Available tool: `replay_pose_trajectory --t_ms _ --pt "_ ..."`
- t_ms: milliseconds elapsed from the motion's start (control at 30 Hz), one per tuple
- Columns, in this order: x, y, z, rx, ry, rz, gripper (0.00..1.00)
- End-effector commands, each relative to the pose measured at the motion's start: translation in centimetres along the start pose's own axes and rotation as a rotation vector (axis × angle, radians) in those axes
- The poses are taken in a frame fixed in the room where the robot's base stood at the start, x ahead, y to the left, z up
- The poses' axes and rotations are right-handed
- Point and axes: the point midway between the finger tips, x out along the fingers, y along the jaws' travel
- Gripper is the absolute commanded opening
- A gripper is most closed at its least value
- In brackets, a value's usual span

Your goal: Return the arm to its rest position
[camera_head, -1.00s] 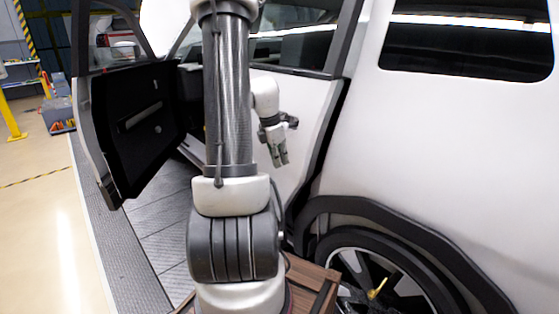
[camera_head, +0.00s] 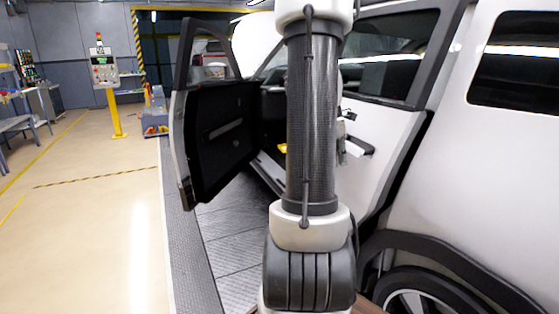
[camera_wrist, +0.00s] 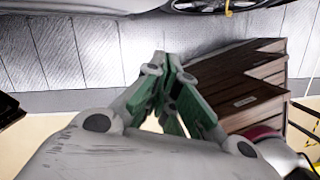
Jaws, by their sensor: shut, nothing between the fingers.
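My gripper (camera_wrist: 165,65) shows in the wrist view with its green-padded fingers drawn together at the tips. It is shut and I see nothing held between them. In the head view my arm stands upright in the middle, in front of the car. The gripper (camera_head: 342,150) is mostly hidden behind my arm there, with a small part showing at its right, in front of the car's side.
A white car (camera_head: 400,150) fills the right side. Its front door (camera_head: 215,140) stands open at the left. A yellow post with a control panel (camera_head: 105,70) stands at the back left. The floor at left is clear.

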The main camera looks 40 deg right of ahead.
Motion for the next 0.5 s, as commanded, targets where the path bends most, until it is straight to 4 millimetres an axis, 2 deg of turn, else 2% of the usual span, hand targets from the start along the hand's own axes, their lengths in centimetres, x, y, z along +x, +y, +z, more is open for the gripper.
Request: replay_pose_trajectory --t_ms 267,367,500 --pt "0.0 0.0 0.0 0.055 0.0 -0.001 0.0" --pt "0.1 -0.2 -0.1 0.208 0.004 -0.009 0.0" --pt "1.2 -2.8 -1.4 0.547 0.025 -0.073 0.0"
